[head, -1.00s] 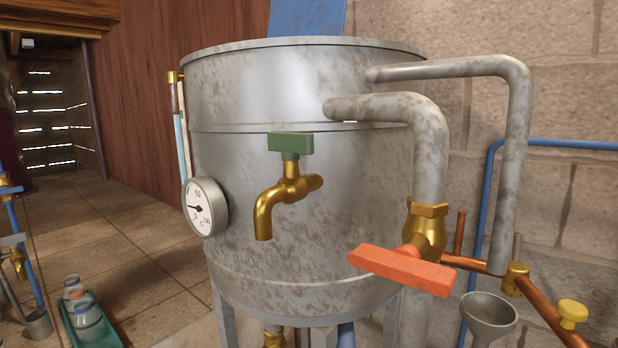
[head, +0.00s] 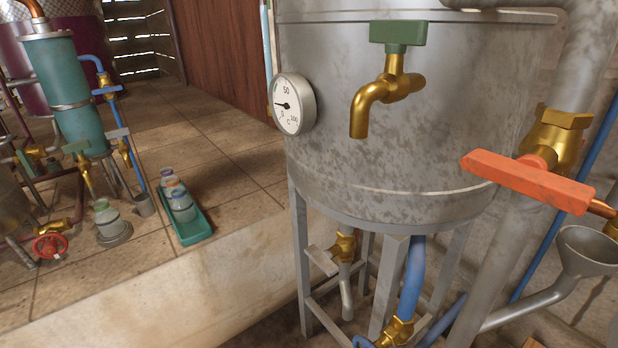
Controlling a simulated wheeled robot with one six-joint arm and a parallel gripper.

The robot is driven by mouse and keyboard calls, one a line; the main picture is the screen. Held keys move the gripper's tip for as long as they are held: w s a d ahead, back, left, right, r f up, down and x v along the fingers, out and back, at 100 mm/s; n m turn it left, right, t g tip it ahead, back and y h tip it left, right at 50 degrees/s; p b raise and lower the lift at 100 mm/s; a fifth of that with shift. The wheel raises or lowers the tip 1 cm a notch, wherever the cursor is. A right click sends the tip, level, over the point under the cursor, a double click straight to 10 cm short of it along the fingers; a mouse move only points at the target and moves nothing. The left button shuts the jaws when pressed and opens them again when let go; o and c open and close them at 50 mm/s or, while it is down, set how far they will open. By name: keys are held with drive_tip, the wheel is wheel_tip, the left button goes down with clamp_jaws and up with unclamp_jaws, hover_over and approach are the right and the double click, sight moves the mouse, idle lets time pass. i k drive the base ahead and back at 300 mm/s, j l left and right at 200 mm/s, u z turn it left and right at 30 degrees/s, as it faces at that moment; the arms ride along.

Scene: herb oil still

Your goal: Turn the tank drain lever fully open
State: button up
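A grey metal tank (head: 420,150) stands on a grey leg frame. Beneath it, between the legs, a brass valve (head: 345,245) with a grey lever (head: 322,261) has a short grey pipe running down from it; this looks like the drain. The lever sticks out to the left of the valve, across the pipe, and slopes down to the right. A front leg stands close to it. My gripper is not in view.
A brass tap (head: 372,95) with a green handle (head: 398,33) and a dial gauge (head: 294,104) project from the tank. An orange handle (head: 528,181) and a funnel (head: 585,250) are at right. A pale ledge (head: 190,295) lies left of the legs.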

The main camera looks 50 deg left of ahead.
sight(323, 259)
drive_tip(key=u, duration=1)
